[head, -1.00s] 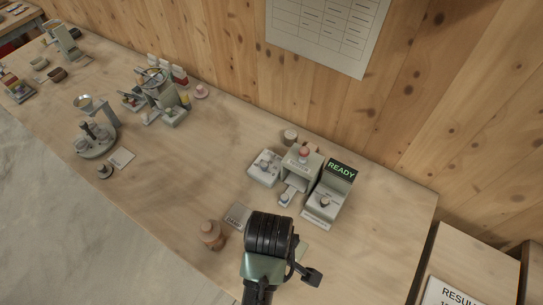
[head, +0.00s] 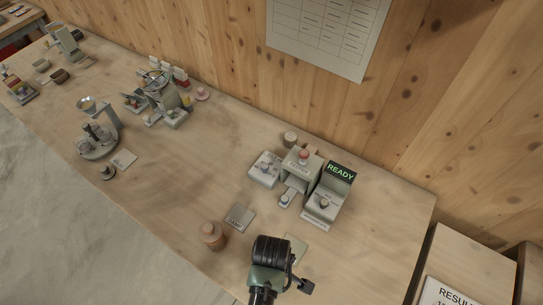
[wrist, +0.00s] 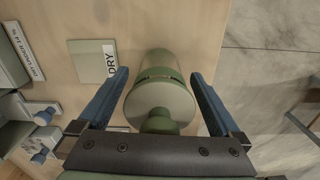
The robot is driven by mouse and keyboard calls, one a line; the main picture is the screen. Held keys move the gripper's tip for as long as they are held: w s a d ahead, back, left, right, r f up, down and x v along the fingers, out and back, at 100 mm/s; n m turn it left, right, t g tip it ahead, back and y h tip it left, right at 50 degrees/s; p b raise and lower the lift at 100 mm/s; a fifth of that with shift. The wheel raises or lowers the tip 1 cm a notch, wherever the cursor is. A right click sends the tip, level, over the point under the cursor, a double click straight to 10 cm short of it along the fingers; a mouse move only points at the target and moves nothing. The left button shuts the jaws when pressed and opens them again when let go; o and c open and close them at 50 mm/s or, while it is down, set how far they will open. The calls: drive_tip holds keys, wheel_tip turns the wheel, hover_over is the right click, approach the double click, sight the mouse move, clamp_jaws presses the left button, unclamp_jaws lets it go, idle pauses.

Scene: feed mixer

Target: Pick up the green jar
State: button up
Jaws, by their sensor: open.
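The green jar (wrist: 160,103) is in the wrist view, seen from above, with a pale lid and a round green knob. My gripper (wrist: 159,73) is open, with one blue finger on each side of the jar. I cannot tell whether the fingers touch it. In the head view the jar is hidden behind my arm.
A green card marked DRY (wrist: 92,61) lies beside the jar and also shows in the head view (head: 296,247). A brown jar (head: 213,237) stands to the left, near a grey card (head: 240,217). A machine with a READY screen (head: 340,172) stands behind. The table's front edge is close.

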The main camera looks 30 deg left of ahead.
drive_tip(key=shift+c, duration=0.3)
drive_tip(key=c, duration=1.5)
drive_tip(key=shift+r, duration=0.1)
